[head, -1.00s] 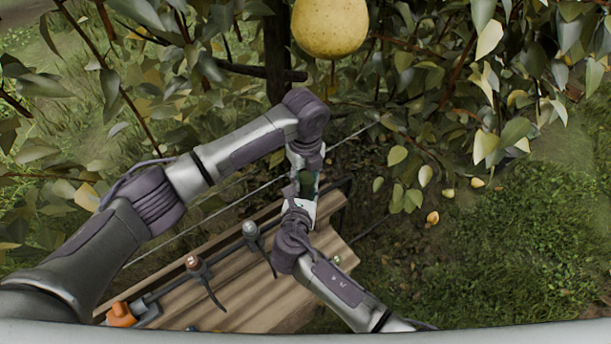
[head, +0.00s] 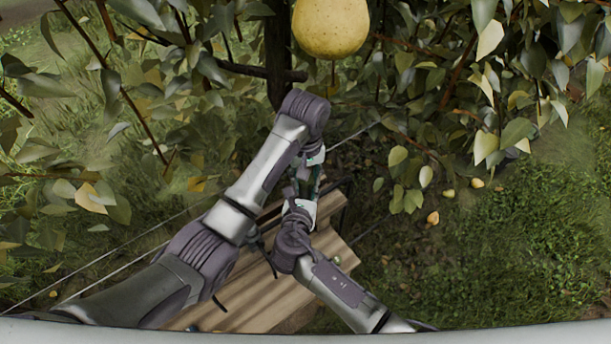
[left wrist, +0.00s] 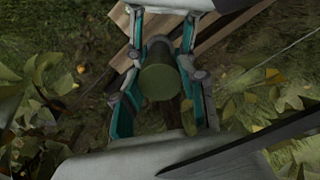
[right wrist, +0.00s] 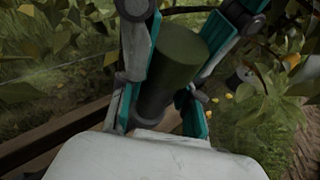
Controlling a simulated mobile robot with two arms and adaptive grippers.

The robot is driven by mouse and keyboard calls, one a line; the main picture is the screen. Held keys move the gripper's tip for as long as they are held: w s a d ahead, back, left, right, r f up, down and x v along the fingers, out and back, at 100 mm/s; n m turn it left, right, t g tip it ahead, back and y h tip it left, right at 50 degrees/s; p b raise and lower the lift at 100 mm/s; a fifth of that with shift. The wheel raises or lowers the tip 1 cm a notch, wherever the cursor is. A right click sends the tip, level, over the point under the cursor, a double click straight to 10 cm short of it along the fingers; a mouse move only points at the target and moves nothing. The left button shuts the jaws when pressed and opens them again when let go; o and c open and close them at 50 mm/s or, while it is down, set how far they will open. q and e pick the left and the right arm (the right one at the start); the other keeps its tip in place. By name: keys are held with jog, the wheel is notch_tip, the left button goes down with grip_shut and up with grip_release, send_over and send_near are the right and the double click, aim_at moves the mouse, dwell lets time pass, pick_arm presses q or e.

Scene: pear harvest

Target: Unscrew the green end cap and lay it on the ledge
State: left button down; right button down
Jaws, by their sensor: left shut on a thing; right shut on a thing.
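The green end cap (left wrist: 160,83) shows in the left wrist view as a dark green round end facing me. In the right wrist view the cap (right wrist: 183,52) sits in line on a darker tube (right wrist: 153,103); I cannot see a gap between them. My left gripper (head: 308,177) is shut around the cap from above in the head view. My right gripper (head: 302,193) faces it from below, shut on the tube. The two grippers are almost touching, and their fingers mostly hide cap and tube in the head view. The ledge (head: 250,290) is of wooden planks, below my arms.
A large yellow pear (head: 330,28) hangs just beyond my left arm, among leafy branches. Thin wires run behind my left arm. My left arm covers much of the ledge's left side. Open grass (head: 510,260) lies to the right.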

pick_arm(q)
jog(key=n, duration=0.2)
jog(key=shift+n, duration=0.4)
pick_arm(e)
jog(key=shift+f, duration=0.1)
pick_arm(q)
jog(key=shift+w, duration=0.1)
jog(key=c, duration=0.7)
grip_release()
jog(key=shift+o, duration=0.2)
